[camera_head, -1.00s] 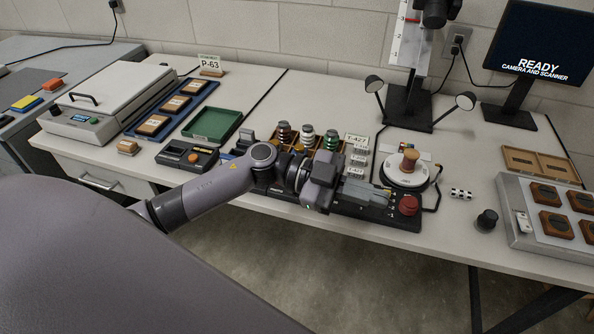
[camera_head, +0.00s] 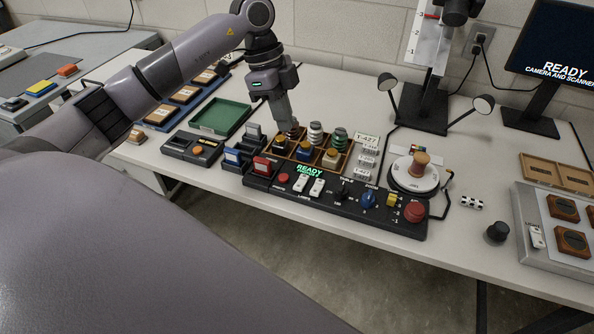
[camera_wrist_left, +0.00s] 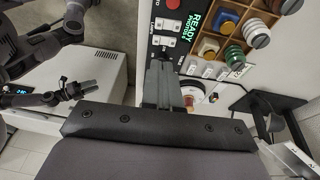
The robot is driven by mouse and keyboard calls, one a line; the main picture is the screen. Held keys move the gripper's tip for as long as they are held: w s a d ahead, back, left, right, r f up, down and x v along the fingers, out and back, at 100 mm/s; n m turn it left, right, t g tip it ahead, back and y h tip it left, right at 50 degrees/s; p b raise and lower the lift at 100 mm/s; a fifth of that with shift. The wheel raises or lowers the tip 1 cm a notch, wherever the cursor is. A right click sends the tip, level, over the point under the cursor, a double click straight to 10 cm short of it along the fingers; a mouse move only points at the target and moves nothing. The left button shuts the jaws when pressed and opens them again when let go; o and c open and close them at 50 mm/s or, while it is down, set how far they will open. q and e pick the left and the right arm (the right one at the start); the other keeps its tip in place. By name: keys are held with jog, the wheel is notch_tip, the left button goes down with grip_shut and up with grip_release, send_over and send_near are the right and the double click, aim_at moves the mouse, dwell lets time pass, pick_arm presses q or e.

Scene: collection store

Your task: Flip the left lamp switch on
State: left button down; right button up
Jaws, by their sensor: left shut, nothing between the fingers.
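The black control panel (camera_head: 335,207) lies along the table's front edge. It carries two white rocker switches above a small label, a left lamp switch (camera_head: 300,183) and a right one (camera_head: 317,187). I cannot tell which way either is tipped. In the wrist view the left switch (camera_wrist_left: 172,26) and the right switch (camera_wrist_left: 166,41) show beyond my fingers. My left gripper (camera_head: 293,131) is shut and empty, pointing down behind the panel near the wooden rack, apart from the switches. Its dark fingers (camera_wrist_left: 160,66) also show in the wrist view.
A wooden rack (camera_head: 327,166) of colored spools stands behind the panel. A red button (camera_head: 284,178) is left of the switches; a black knob, blue knob (camera_head: 369,197) and red mushroom button (camera_head: 414,211) are to their right. Two round lamps (camera_head: 389,82) stand at the back.

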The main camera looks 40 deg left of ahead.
pick_arm(q)
send_over(299, 186)
jog(key=a, duration=0.1)
notch_tip(299, 186, down, 12)
jog(key=shift+w+f+p, duration=0.1)
jog(key=shift+p, duration=0.25)
jog(key=shift+f, duration=0.7)
pick_arm(e)
jog(key=shift+r, duration=0.35)
pick_arm(q)
jog(key=shift+s+f+t, duration=0.25)
jog(key=shift+f+t, duration=0.15)
jog(key=shift+f, duration=0.05)
jog(key=shift+s+d+r, duration=0.1)
jog(key=shift+s, duration=0.1)
jog(key=shift+w, duration=0.1)
pick_arm(e)
jog(key=shift+s, duration=0.4)
pick_arm(q)
jog(key=shift+w, duration=0.1)
